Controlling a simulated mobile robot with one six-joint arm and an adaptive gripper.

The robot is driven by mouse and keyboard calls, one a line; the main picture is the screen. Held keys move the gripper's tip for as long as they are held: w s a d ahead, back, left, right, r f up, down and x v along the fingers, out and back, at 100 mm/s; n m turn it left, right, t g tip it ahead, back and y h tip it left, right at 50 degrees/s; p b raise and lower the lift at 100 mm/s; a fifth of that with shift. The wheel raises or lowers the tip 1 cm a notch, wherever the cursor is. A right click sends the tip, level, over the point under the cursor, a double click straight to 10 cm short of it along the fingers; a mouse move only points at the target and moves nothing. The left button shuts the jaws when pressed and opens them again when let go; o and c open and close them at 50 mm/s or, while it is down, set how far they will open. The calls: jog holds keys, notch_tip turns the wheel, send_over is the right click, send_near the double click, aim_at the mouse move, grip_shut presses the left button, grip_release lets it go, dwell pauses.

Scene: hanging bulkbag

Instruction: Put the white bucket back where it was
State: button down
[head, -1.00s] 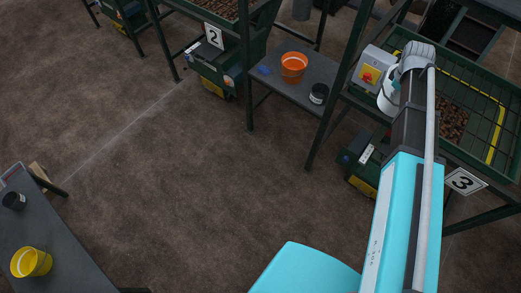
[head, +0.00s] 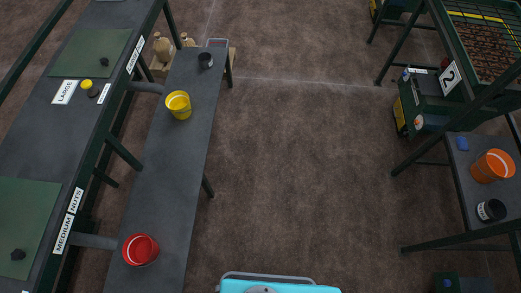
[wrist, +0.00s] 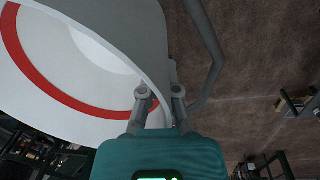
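The white bucket (wrist: 105,105) fills the left of the wrist view, its inside and a red ring showing. Its rim wall runs between the two fingers of my gripper (wrist: 160,95), which is shut on it, one finger inside and one outside. A grey curved bar (wrist: 210,50), probably the bucket's handle, shows right of the fingers. The bucket and my gripper are out of the head view.
A long grey bench (head: 170,170) on the left carries a yellow bucket (head: 178,105), a red bucket (head: 140,249) and a dark cup (head: 206,60). The floor (head: 300,160) between is clear.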

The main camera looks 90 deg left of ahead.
jog(key=shift+w+f+b, duration=0.25)
jog(key=shift+f+b, duration=0.1)
jog(key=shift+f, duration=0.3)
jog(key=shift+s+f+b, duration=0.15)
jog(key=shift+f+b, duration=0.6)
jog(key=shift+b, duration=0.05)
notch_tip(320, 180, down, 18)
jog(key=b, duration=1.8)
jog(key=shift+a, duration=0.15)
